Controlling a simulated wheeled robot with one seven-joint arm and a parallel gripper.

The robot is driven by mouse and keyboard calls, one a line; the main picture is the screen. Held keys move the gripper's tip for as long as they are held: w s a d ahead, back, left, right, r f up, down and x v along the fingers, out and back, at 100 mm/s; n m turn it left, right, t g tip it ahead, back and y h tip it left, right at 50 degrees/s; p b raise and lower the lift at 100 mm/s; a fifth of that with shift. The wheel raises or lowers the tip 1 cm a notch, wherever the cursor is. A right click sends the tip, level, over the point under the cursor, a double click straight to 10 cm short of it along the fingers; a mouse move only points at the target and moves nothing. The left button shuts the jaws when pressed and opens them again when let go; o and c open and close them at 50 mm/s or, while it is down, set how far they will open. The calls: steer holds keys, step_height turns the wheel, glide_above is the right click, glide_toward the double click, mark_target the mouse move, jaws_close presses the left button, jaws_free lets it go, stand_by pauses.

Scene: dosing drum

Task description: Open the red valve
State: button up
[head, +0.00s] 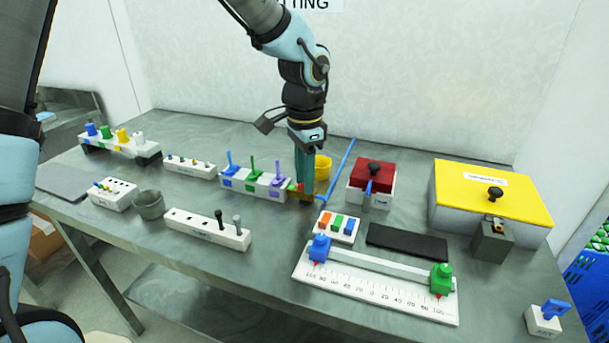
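A white valve block (262,191) with coloured squares stands mid-table. Upright blue (229,163), green (253,169) and purple (278,174) valve handles stand on it. Small red parts (297,187) show at its right end, right beside my fingers; I take these for the red valve, mostly hidden behind my gripper. My gripper (306,194) points straight down at that right end, its teal fingers low over it. The fingers overlap in this view, so their gap and any contact with the red valve cannot be made out.
A yellow cup (322,168) is just behind my gripper, with a blue rod (342,170) nearby. A red-lidded box (371,184) stands to the right, and a yellow-lidded box (491,195) farther right. A button block (337,227) and slider scale (375,290) lie in front.

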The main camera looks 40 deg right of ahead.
steer(key=shift+c, duration=0.2)
jaws_close()
stand_by(0.5)
